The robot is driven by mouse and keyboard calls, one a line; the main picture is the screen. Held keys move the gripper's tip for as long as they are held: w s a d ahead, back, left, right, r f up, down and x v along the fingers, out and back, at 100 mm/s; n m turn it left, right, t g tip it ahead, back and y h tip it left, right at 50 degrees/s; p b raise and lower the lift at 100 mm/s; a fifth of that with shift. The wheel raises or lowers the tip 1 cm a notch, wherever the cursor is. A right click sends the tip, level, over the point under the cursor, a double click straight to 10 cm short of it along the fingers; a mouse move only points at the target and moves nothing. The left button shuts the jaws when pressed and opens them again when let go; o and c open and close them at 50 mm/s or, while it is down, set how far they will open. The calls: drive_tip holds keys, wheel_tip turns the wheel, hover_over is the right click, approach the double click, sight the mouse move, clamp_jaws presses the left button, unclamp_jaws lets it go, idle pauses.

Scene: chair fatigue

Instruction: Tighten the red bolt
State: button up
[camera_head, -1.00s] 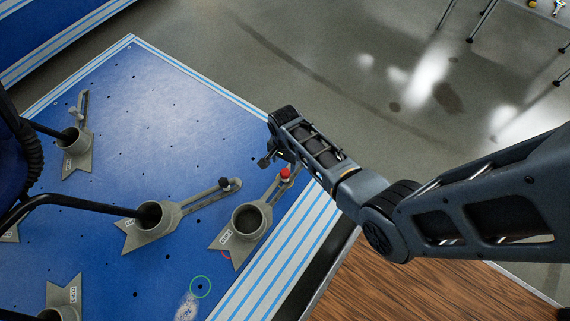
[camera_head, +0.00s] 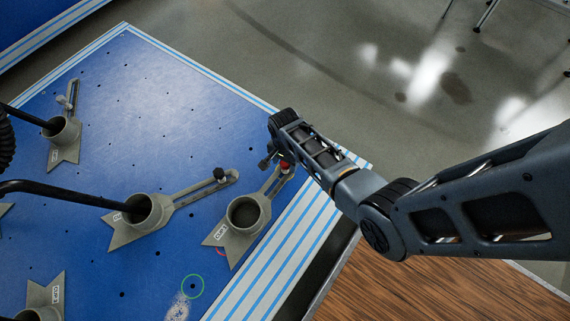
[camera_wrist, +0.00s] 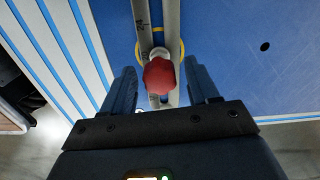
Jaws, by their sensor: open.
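The red bolt (camera_head: 284,168) sits in the slotted arm of a grey clamp (camera_head: 236,232) near the right edge of the blue table. In the wrist view the red bolt (camera_wrist: 159,76) has a faceted red head above a pale washer, on the two grey rails of the slot. My gripper (camera_head: 275,158) is at the bolt in the head view, partly covering it. In the wrist view my gripper (camera_wrist: 162,90) is open, with one dark finger on each side of the red head and a gap on both sides.
Another grey clamp with a dark bolt (camera_head: 219,174) lies to the left, with a black chair leg (camera_head: 60,190) in its cup. More clamps (camera_head: 64,140) stand farther left. The blue table (camera_head: 160,90) is otherwise mostly bare. A wooden surface (camera_head: 430,285) is at lower right.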

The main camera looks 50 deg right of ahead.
drive_tip(key=n, duration=0.3)
drive_tip(key=shift+n, duration=0.3)
drive_tip(key=n+p, duration=0.1)
drive_tip(key=n, duration=0.3)
idle(0.4)
drive_tip(key=shift+c, duration=0.3)
